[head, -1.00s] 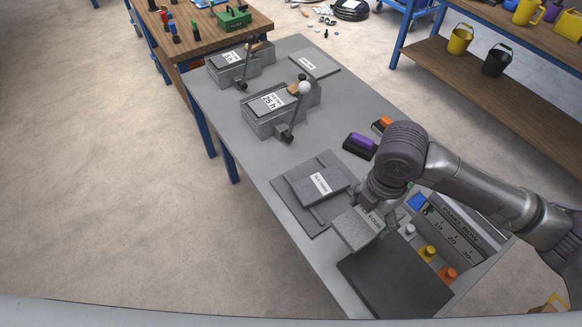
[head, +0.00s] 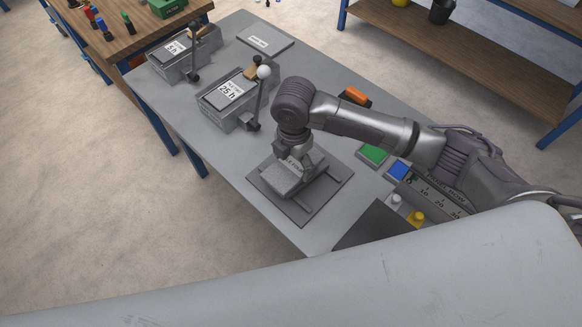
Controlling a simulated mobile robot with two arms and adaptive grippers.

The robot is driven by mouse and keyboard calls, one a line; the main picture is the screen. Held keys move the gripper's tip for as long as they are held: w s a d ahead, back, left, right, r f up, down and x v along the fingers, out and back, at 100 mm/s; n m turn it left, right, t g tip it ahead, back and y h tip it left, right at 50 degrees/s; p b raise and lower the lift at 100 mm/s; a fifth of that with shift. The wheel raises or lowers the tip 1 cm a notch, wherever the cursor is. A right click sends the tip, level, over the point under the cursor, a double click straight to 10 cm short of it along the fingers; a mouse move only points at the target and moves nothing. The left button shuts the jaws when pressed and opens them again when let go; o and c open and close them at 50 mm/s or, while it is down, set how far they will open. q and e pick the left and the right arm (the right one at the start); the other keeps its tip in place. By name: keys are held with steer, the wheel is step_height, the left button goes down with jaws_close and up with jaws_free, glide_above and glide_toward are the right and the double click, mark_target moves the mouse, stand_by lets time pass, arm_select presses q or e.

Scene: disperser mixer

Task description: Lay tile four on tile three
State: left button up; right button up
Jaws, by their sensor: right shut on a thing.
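Tile four (head: 283,181), a light grey slab with a partly covered label, is in my right gripper (head: 296,161). It is over the middle of the dark square board (head: 302,218), where tile three lies. Tile three is largely hidden under tile four and the gripper; I cannot tell whether the two tiles touch. My right gripper points down and is shut on tile four. My left gripper is not in view.
Two grey boxes with levers, one labelled 25 h (head: 229,91) and one labelled 5 h (head: 173,48), stand farther back. A dark plate (head: 372,229) lies nearer, beside a panel with coloured buttons (head: 416,218). The table's left edge is close to the board.

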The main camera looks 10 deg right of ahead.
mark_target(292, 165)
steer(key=shift+w+a+f, duration=0.1)
steer(key=shift+a, duration=0.15)
steer(key=shift+f, duration=0.3)
step_height(292, 165, down, 2)
steer(key=shift+d+f+p, duration=0.1)
steer(key=shift+f+p, duration=0.1)
steer(key=shift+p, duration=0.25)
steer(key=shift+f, duration=0.35)
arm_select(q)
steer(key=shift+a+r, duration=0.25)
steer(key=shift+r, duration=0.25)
arm_select(e)
steer(key=shift+f, duration=0.15)
steer(key=o, duration=1.5)
steer(key=shift+f, duration=0.15)
